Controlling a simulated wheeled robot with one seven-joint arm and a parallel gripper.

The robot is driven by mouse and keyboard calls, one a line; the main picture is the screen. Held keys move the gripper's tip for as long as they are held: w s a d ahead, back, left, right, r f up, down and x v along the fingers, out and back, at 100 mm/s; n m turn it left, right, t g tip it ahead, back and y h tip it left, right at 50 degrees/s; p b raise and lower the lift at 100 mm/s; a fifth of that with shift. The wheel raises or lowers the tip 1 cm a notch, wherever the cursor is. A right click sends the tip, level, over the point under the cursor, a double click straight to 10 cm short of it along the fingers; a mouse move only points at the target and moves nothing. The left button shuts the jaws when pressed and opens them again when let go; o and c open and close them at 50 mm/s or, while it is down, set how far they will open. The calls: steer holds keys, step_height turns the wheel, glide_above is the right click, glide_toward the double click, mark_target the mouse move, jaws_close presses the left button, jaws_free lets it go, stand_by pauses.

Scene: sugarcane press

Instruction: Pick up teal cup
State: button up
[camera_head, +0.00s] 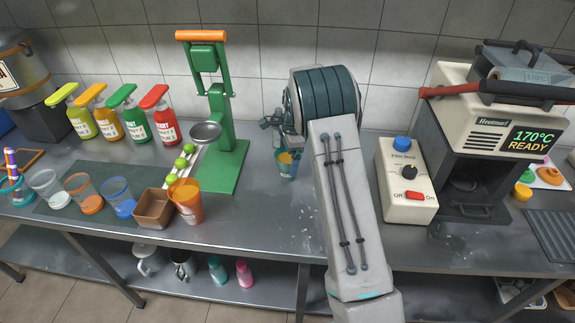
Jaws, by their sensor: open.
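A small teal cup (286,170) stands on the metal counter, right of the green press, with something orange-yellow showing at its top. My gripper (283,146) is open, just above and around the cup's upper part. The view is too small to tell whether the fingers touch it. My arm covers the counter to the right of the cup.
The green press (226,160) stands close on the left, with an orange cup (186,203) and a brown box (153,208) before it. Several pump bottles (118,113) line the wall. A control box (406,185) and a heat machine (475,140) stand right.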

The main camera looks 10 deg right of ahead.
steer(key=shift+w+a+f+p, duration=0.15)
steer(key=shift+f+p, duration=0.15)
steer(key=shift+f, duration=1.65)
steer(key=c, duration=1.2)
steer(key=shift+c, duration=0.2)
steer(key=shift+r, duration=0.25)
